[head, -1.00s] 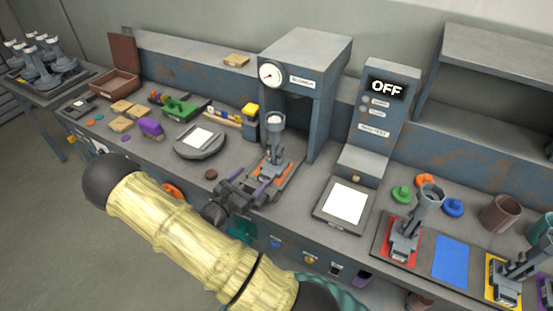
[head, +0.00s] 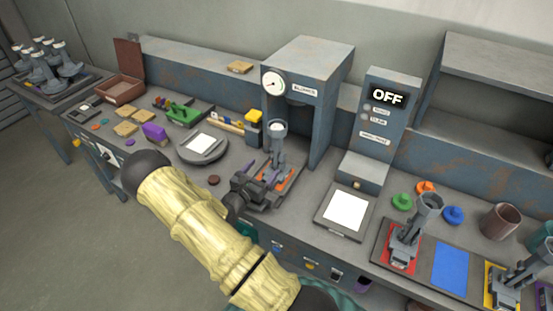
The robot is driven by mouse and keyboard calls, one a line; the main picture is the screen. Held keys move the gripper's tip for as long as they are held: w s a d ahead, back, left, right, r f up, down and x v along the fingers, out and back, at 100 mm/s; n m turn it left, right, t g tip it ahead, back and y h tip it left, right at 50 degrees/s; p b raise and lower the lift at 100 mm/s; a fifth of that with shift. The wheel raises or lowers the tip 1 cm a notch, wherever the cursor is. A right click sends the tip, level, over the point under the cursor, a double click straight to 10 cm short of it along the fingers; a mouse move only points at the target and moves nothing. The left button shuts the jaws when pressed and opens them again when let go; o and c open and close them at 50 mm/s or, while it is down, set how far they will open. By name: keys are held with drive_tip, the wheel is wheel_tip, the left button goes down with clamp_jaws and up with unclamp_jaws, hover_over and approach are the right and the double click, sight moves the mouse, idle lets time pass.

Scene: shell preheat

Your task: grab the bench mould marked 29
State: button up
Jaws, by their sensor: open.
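Several grey bench moulds with funnel-like tops are in the head view; I cannot read a 29 on any of them. One mould (head: 277,143) stands upright on an orange pad in front of the press. My gripper (head: 268,180) is open, low at the near side of this mould. The picture does not show whether the fingers touch it, and my gripper hides part of its base. Another mould (head: 412,230) stands on a red pad, and one (head: 520,268) on a yellow pad at the right edge. Several tagged moulds (head: 45,72) stand on the far left side table.
The press (head: 315,75) with a gauge rises close behind the orange pad. A box reading OFF (head: 388,105) and a white-topped plate (head: 345,211) are to its right. A round grey plate (head: 202,148) is left. A blue pad (head: 450,265) is bare.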

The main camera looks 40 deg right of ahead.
sight(272, 136)
drive_tip(key=x, duration=0.4)
drive_tip(key=shift+w+p, duration=0.1)
drive_tip(key=shift+p, duration=0.25)
drive_tip(key=x, duration=0.1)
drive_tip(key=p+x, duration=0.1)
drive_tip(key=x, duration=0.1)
drive_tip(key=p+x, duration=0.1)
drive_tip(key=shift+d+r, duration=0.2)
drive_tip(key=shift+d, duration=0.25)
drive_tip(key=shift+d+f, duration=0.1)
drive_tip(key=shift+d, duration=0.1)
drive_tip(key=shift+w, duration=0.1)
drive_tip(key=c, duration=1.4)
drive_tip(key=shift+r+b, duration=0.85)
drive_tip(key=shift+r, duration=4.25)
